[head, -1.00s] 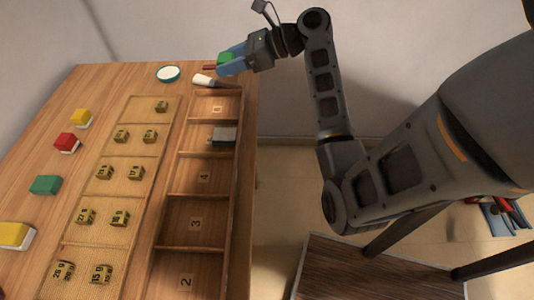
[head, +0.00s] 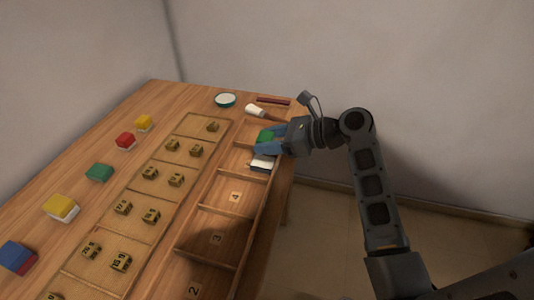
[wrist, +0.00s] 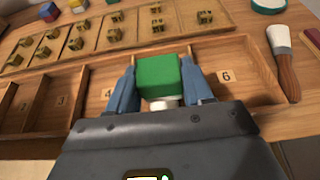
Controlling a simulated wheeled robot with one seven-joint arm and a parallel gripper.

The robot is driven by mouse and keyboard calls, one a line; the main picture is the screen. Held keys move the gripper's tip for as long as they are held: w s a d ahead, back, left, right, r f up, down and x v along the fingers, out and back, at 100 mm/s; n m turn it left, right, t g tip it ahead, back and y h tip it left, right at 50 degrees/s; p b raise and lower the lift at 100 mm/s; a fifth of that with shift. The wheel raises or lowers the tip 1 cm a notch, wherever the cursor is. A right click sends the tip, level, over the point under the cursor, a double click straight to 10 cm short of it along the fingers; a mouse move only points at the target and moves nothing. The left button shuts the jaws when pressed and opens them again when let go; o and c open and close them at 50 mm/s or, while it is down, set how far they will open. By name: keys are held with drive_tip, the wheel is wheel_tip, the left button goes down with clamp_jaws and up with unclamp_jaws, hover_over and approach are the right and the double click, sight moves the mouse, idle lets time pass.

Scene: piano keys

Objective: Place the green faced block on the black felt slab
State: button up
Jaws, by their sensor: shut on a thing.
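My gripper (head: 272,140) has its blue fingers shut on a green faced block (head: 265,136). In the wrist view the block (wrist: 159,76) sits between the two fingers (wrist: 160,86), with a white part just below its green face.
A divided wooden tray (head: 236,210) with low walls runs along the table's right edge. Beside it a mat (head: 128,227) holds several small numbered blocks. Coloured blocks, including another green one (head: 99,173), stand at left. A brush (head: 257,111) and round dish (head: 226,100) lie at the far end.

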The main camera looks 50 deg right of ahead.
sight(267, 162)
drive_tip(key=shift+w+a+f, duration=0.15)
drive_tip(key=shift+a+f, duration=0.2)
drive_tip(key=shift+f, duration=1.85)
drive_tip(key=shift+f, duration=0.1)
drive_tip(key=o, duration=1)
drive_tip(key=v, duration=1.2)
drive_tip(key=shift+r, duration=0.2)
